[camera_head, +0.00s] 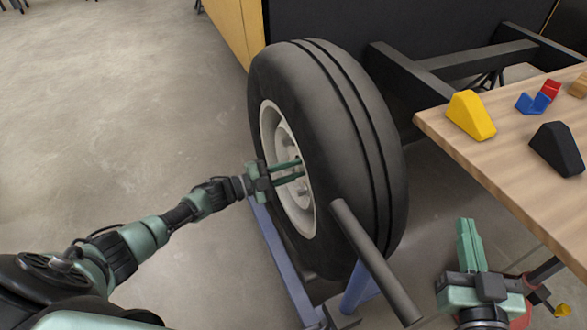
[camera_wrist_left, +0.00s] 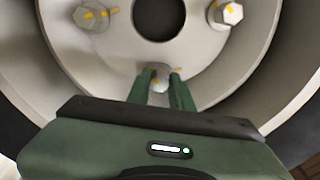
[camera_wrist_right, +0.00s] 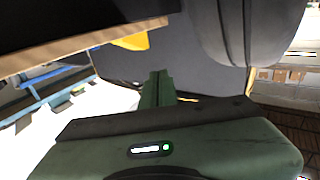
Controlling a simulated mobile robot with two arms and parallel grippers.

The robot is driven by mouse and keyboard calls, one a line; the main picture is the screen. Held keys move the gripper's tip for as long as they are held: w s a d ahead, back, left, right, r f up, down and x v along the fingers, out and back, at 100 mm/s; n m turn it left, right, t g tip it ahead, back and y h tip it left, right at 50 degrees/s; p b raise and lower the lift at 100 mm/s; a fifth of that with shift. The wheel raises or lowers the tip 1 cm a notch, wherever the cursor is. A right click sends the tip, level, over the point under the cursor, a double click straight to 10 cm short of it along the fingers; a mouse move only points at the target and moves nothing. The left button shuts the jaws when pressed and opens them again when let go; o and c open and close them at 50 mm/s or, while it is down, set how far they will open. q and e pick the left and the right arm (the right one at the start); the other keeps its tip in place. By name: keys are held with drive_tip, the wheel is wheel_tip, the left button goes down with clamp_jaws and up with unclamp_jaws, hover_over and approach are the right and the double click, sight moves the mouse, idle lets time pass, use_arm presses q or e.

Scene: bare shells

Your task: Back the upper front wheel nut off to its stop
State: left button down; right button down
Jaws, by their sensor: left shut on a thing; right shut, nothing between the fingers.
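The wheel (camera_head: 335,140) stands upright with its pale rim (camera_head: 308,222) facing left. My left gripper (camera_head: 301,169) reaches into the rim from the left. In the left wrist view its fingers (camera_wrist_left: 160,78) are shut on a wheel nut (camera_wrist_left: 159,71), which sits below the dark centre hole. Two other hex nuts with yellow marks show there, at the upper left (camera_wrist_left: 92,17) and upper right (camera_wrist_left: 226,13). The head view does not show clearly which nut is gripped. My right gripper (camera_head: 465,222) is shut and empty, low at the right, apart from the wheel.
A wooden table (camera_head: 505,185) at the right bears a yellow block (camera_head: 470,115), a black block (camera_head: 556,150) and small blue and red pieces. A dark bar (camera_head: 375,262) sticks out before the tyre. Blue stand legs (camera_head: 283,262) are below the wheel. The floor at left is clear.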

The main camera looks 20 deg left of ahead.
use_arm(q)
drive_tip(key=c, duration=1.3)
unclamp_jaws()
drive_tip(key=shift+o, duration=0.2)
drive_tip(key=p+v, duration=0.1)
drive_tip(key=v, duration=0.7)
use_arm(e)
wheel_tip(320, 180, down, 7)
drive_tip(key=s+d+g+h, duration=0.1)
drive_tip(key=g, duration=0.3)
drive_tip(key=shift+s+d, duration=0.2)
drive_tip(key=shift+s, duration=0.15)
drive_tip(key=shift+r, duration=0.1)
